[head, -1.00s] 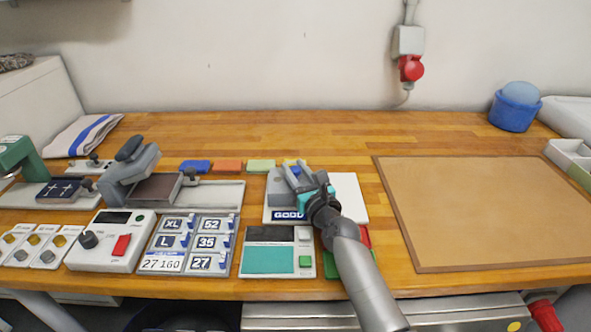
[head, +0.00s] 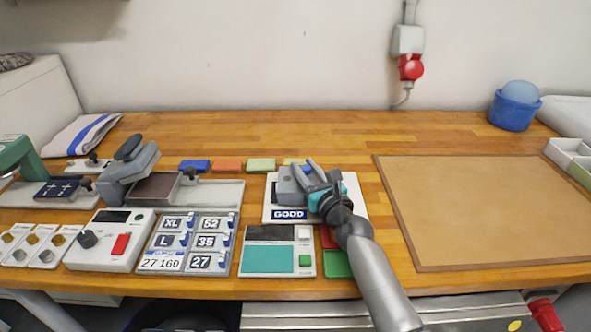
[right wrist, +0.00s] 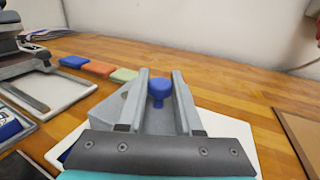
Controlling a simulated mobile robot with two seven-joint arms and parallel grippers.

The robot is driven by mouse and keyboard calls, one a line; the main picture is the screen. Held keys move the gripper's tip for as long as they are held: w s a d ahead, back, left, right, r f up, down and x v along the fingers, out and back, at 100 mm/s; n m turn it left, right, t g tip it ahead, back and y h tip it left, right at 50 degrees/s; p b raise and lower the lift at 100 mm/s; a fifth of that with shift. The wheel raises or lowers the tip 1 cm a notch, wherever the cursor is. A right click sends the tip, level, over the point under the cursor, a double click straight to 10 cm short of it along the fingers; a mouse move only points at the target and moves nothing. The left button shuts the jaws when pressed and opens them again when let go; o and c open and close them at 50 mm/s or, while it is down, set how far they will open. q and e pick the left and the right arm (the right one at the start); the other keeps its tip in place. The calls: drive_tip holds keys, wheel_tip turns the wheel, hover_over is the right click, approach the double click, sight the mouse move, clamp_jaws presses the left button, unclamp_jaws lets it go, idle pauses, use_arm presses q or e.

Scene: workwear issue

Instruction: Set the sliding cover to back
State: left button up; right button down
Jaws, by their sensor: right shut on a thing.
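The sliding cover (head: 288,184) is a grey block on a white base plate (head: 354,211) marked "GOOD", left of the brown mat. In the right wrist view the grey cover (right wrist: 108,108) carries a blue knob (right wrist: 159,90). My right gripper (head: 303,170) is over the cover, its two fingers on either side of the knob, shut on it. A dark strip (head: 274,191) shows at the cover's left side. The gripper and wrist hide the cover's right part. My left gripper is not in view.
In front of the plate are a teal-and-white panel (head: 267,260) and a green pad (head: 337,264). Coloured blocks, including an orange one (head: 228,166), lie behind and to the left. A large brown mat (head: 480,210) lies on the right.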

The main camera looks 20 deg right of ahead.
drive_tip(key=d, duration=0.2)
drive_tip(key=s+d+b, duration=0.1)
drive_tip(key=d, duration=0.2)
drive_tip(key=s+d, duration=0.1)
drive_tip(key=d, duration=0.2)
drive_tip(key=shift+s+d+f+b, duration=0.1)
drive_tip(key=shift+s+f+b, duration=0.1)
drive_tip(key=shift+b, duration=0.2)
drive_tip(key=shift+s+d+r, duration=0.1)
drive_tip(key=shift+d+r, duration=0.05)
drive_tip(key=shift+d, duration=0.35)
drive_tip(key=c, duration=0.6)
unclamp_jaws()
drive_tip(key=shift+d, duration=0.1)
drive_tip(key=shift+s, duration=0.25)
drive_tip(key=s, duration=0.4)
drive_tip(key=s+d, duration=0.1)
drive_tip(key=s, duration=0.8)
drive_tip(key=shift+s+d, duration=0.15)
drive_tip(key=shift+d, duration=0.05)
drive_tip(key=shift+s+d, duration=0.1)
drive_tip(key=shift+s, duration=0.6)
